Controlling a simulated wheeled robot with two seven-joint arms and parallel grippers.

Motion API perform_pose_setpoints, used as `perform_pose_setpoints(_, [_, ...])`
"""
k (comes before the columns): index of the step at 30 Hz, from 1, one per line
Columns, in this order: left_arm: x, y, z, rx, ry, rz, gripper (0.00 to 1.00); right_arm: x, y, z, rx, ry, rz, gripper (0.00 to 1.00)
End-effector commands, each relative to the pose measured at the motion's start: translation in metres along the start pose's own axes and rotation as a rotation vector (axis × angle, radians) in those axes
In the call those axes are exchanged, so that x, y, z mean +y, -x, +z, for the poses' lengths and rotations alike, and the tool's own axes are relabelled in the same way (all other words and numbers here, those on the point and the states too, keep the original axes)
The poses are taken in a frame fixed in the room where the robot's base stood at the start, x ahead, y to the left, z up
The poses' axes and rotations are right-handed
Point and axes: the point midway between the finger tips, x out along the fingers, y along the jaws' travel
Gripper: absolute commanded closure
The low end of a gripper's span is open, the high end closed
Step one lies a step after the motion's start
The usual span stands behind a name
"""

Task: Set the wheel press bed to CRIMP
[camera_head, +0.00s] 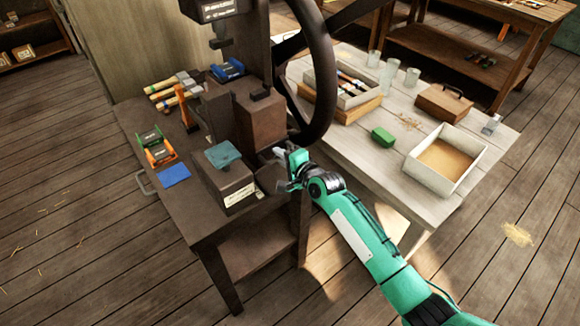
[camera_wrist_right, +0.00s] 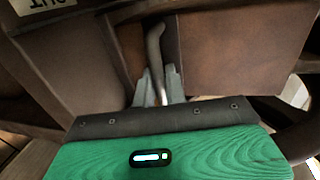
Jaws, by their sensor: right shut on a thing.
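The wheel press (camera_head: 262,115) stands on a dark wooden bench, with its large dark handwheel (camera_head: 327,70) on its right side. A brown block with a white label plate (camera_head: 240,193) sits at its front, with a teal pad on top. My right gripper (camera_head: 280,155) reaches in from the right, between this block and the press body. In the right wrist view, its fingers (camera_wrist_right: 156,88) are shut on a dark curved lever (camera_wrist_right: 155,42) in a gap between two brown housings. The label text is too small or cut off to read. My left gripper is out of view.
Orange-and-green tools (camera_head: 157,147), a blue pad (camera_head: 174,175) and wooden-handled tools (camera_head: 175,88) lie on the bench's left side. The handwheel stands close behind my right gripper.

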Motion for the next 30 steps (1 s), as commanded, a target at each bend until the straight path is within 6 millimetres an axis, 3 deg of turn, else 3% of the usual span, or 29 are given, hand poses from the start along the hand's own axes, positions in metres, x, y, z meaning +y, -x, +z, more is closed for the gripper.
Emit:
perform_pose_setpoints(8, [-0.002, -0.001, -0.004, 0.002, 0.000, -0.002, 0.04, -0.003, -0.016, 0.000, 0.000, 0.000, 0.001, 1.00])
perform_pose_setpoints(21, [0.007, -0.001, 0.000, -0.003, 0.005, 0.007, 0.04, -0.005, -0.018, -0.001, 0.002, 0.001, -0.003, 1.00])
perform_pose_setpoints(22, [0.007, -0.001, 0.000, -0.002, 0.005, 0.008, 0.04, -0.006, -0.018, -0.001, 0.002, 0.001, -0.003, 0.82])
perform_pose_setpoints(24, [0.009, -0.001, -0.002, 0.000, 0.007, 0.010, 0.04, -0.005, -0.018, -0.001, 0.002, 0.001, -0.003, 0.70])
perform_pose_setpoints(30, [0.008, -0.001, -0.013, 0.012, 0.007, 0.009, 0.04, -0.004, -0.018, -0.001, 0.001, 0.001, -0.001, 0.70])
